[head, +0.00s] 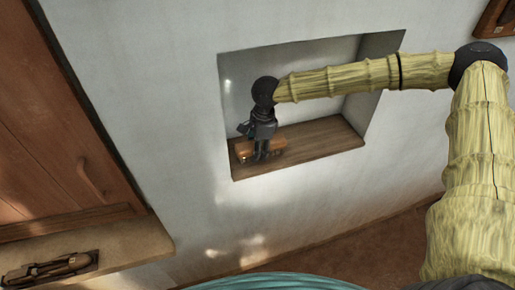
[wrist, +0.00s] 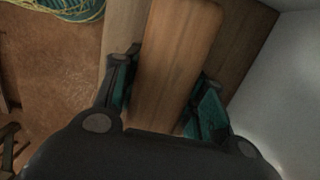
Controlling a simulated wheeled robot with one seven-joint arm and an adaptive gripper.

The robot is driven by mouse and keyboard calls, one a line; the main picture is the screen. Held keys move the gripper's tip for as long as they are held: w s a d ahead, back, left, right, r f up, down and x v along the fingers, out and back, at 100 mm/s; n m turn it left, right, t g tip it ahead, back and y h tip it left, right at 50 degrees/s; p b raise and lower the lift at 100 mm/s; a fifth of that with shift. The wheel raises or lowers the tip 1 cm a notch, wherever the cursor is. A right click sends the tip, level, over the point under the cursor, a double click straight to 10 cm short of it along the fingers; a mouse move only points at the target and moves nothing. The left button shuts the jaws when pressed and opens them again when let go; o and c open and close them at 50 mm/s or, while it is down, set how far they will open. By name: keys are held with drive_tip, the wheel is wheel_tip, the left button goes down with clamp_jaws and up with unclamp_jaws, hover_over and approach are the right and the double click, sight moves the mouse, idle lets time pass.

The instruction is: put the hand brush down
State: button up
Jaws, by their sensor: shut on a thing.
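The hand brush (head: 276,147) has a brown wooden back and sits in the wall niche, at or just above the left part of the wooden shelf (head: 325,142). My gripper (head: 260,153) comes down over it from above and is shut on it. In the wrist view the brush's flat wooden back (wrist: 175,60) lies between the two fingers, and the shelf (wrist: 245,60) shows beneath it. The brush's underside is hidden, so I cannot tell for sure whether it touches the shelf.
The niche's side wall (head: 372,85) stands to the right, with bare shelf before it. A wooden cabinet (head: 60,140) is at the left above a ledge (head: 130,245) holding a dark tray (head: 50,269).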

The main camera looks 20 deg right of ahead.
drive_tip(key=shift+f, duration=0.2)
drive_tip(key=o, duration=1.2)
drive_tip(key=shift+o, duration=0.8)
drive_tip(key=shift+d+r+b, duration=0.25)
drive_tip(key=shift+r+b, duration=0.6)
drive_tip(key=shift+r, duration=1.15)
drive_tip(key=shift+d+r+b, duration=0.2)
drive_tip(key=shift+r+b, duration=0.65)
drive_tip(key=shift+r, duration=1.15)
drive_tip(key=shift+f, duration=0.1)
